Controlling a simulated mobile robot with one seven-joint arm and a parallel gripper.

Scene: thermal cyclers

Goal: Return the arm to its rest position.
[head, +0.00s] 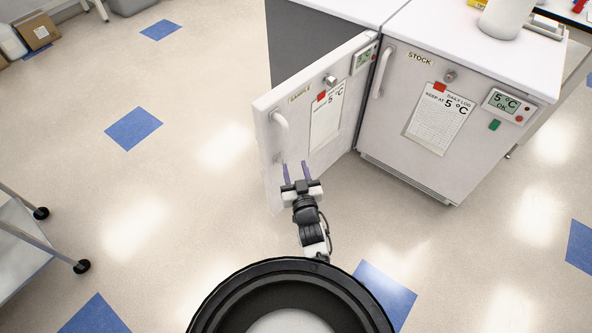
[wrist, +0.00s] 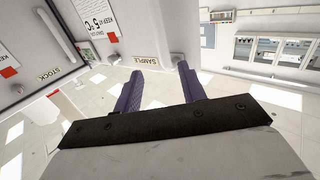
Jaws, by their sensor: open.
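My gripper (head: 295,172) is open and empty, with two purple fingers pointing away from my body. In the head view it is low in front of the SAMPLE fridge door (head: 318,115), close to its lower outer part. I cannot tell whether the fingertips touch the door. In the wrist view the fingers of my gripper (wrist: 158,88) stand apart with nothing between them. The SAMPLE label (wrist: 139,60) shows upside down just beyond them. My arm stretches forward from my base.
The SAMPLE door stands open, swung out from its cabinet, with a white handle (head: 281,128). The STOCK fridge (head: 440,100) beside it is shut. A wheeled cart (head: 25,235) stands at the left. Open floor (head: 190,150) lies left of the door.

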